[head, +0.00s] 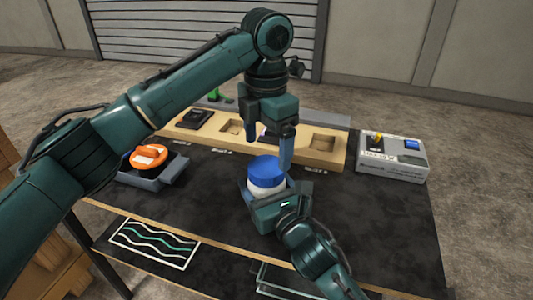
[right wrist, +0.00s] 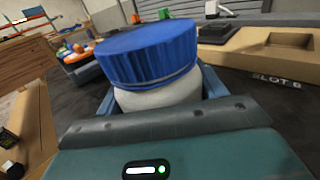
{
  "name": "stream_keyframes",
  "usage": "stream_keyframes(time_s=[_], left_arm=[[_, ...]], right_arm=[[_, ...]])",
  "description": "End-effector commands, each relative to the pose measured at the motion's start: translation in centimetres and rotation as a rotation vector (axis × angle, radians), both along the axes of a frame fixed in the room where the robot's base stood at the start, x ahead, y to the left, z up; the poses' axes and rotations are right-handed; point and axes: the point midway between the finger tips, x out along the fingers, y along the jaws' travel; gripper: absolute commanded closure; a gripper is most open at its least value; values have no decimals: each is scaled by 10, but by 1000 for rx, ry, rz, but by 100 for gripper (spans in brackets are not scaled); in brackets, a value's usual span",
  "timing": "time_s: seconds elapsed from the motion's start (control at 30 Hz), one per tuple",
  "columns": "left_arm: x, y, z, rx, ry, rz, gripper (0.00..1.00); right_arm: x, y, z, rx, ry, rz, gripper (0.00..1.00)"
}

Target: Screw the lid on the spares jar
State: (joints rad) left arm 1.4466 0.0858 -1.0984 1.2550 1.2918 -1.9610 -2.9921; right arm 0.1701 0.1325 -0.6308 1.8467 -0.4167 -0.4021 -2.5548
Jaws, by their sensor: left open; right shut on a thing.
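The spares jar (head: 266,185) is white and stands on the dark tabletop, with a blue lid (head: 264,168) on its top. In the right wrist view the blue lid (right wrist: 150,53) sits on the white jar (right wrist: 158,97) and looks slightly tilted against the view. My right gripper (head: 268,192) is shut around the jar body from the front. My left gripper (head: 268,140) is open, points down and is above the lid, with one finger beside the lid's right edge in the picture. I cannot tell whether that finger touches the lid.
A wooden board (head: 270,153) with slots lies behind the jar. A grey bin (head: 150,175) with an orange object (head: 148,157) is at left. A grey box (head: 391,163) with a blue panel is at right. The tabletop right of the jar is clear.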

Motion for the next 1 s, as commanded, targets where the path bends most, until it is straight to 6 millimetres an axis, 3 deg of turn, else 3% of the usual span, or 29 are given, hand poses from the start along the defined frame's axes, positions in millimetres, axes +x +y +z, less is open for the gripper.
stream_keyframes(time_s=[0.33,0.47,0.67,1.0], left_arm=[[0,0,3,1,1,7,16],[0,0,3,1,1,87,16],[0,0,6,0,1,431,16],[0,0,13,0,2,1186,16]], right_arm=[[0,0,-1,-2,2,-1,94],[0,0,-1,-2,2,-1,94],[0,0,-1,-2,2,-1,94],[0,0,-1,-2,2,-1,94]])
